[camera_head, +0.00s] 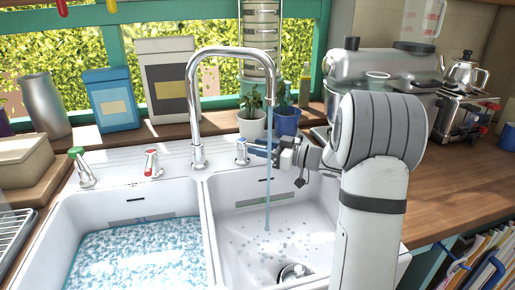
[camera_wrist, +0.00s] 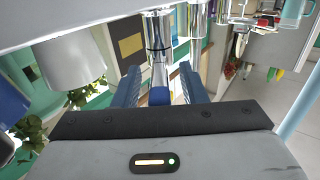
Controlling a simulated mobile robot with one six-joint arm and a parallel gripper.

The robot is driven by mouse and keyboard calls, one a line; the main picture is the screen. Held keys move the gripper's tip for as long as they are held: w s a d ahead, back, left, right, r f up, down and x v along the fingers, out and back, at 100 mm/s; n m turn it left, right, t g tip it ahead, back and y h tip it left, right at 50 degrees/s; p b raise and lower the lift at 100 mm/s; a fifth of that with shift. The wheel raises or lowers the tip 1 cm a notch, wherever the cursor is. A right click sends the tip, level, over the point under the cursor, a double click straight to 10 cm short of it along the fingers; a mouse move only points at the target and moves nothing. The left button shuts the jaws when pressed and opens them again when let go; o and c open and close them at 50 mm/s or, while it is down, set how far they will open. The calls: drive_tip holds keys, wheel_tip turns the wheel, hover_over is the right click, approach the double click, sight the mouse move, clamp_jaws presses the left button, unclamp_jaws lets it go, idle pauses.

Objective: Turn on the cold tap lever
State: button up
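The cold tap lever is a chrome lever with a blue end; its chrome body (camera_head: 242,152) stands behind the right basin. In the wrist view its blue end (camera_wrist: 158,96) is between my blue fingers. My gripper (camera_head: 257,147) reaches in from the right at the lever. In the wrist view my gripper (camera_wrist: 160,85) is open, with a finger on each side of the lever and small gaps beside it. Light blue water (camera_head: 267,195) runs from the tall chrome spout (camera_head: 197,100) into the right basin. Part of the lever is hidden by my gripper in the head view.
A red-marked tap (camera_head: 152,164) and a green-marked tap (camera_head: 82,170) stand to the left. Potted plants in a white pot (camera_head: 251,127) and a blue pot (camera_head: 286,122) stand close behind my gripper. The left basin (camera_head: 205,222) holds foamy water.

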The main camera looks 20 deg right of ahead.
drive_tip(key=v, duration=0.7)
drive_tip(key=shift+s+d, duration=0.25)
drive_tip(key=shift+d, duration=0.05)
